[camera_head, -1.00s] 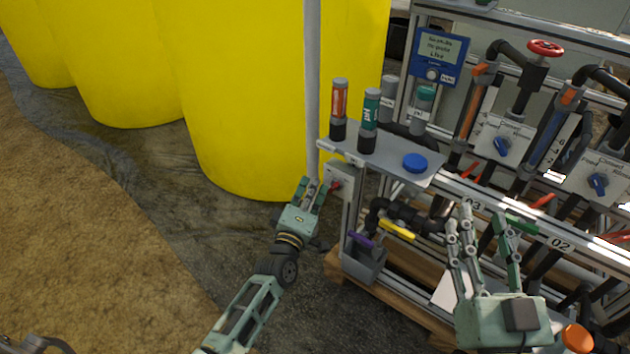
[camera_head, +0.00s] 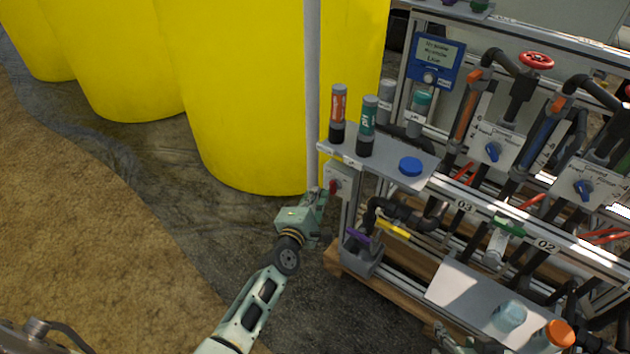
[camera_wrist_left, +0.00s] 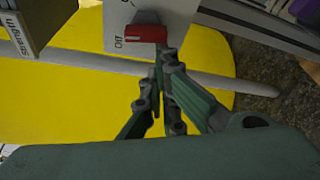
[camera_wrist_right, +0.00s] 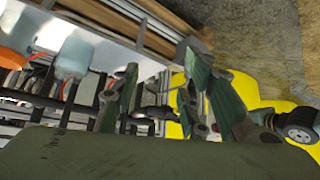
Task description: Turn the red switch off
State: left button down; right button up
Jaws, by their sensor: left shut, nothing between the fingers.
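The red switch (camera_head: 333,187) is a small knob on a pale plate at the left end of the skid. In the left wrist view the knob (camera_wrist_left: 146,34) lies crosswise, its left end beside the lettering "Off". My left gripper (camera_head: 321,196) is shut and empty, right beside the switch. In the left wrist view its fingertips (camera_wrist_left: 166,58) are together just below the knob's right end; whether they touch it I cannot tell. My right gripper (camera_wrist_right: 158,72) is open and empty in the right wrist view; only a bit shows at the head view's bottom edge.
A grey shelf (camera_head: 385,162) with bottles and a blue cap stands above and right of the switch. A grey upright pole (camera_head: 312,90) and yellow tanks (camera_head: 240,100) are behind it. A lower panel (camera_head: 465,295) with jars is at the lower right. The ground at left is clear.

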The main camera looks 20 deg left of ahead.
pick_arm(q)
jog(key=n+p, duration=0.1)
jog(key=d+n+g, duration=0.1)
jog(key=n, duration=0.1)
jog(key=shift+s+f+h+p, duration=0.1)
jog(key=shift+f+h+p, duration=0.25)
jog(key=shift+h, duration=0.05)
pick_arm(e)
jog(key=s+d+f+g+h, duration=0.1)
jog(key=s+g, duration=0.3)
jog(key=s, duration=0.4)
jog(key=shift+d+f, duration=0.6)
jog(key=shift+d, duration=0.15)
pick_arm(q)
jog(key=shift+d+f+n+g+p, duration=0.15)
jog(key=shift+n+g+p, duration=0.2)
jog(key=shift+n, duration=0.25)
pick_arm(e)
jog(key=shift+s+r, duration=0.1)
jog(key=shift+r, duration=0.25)
pick_arm(q)
jog(key=shift+s, duration=0.1)
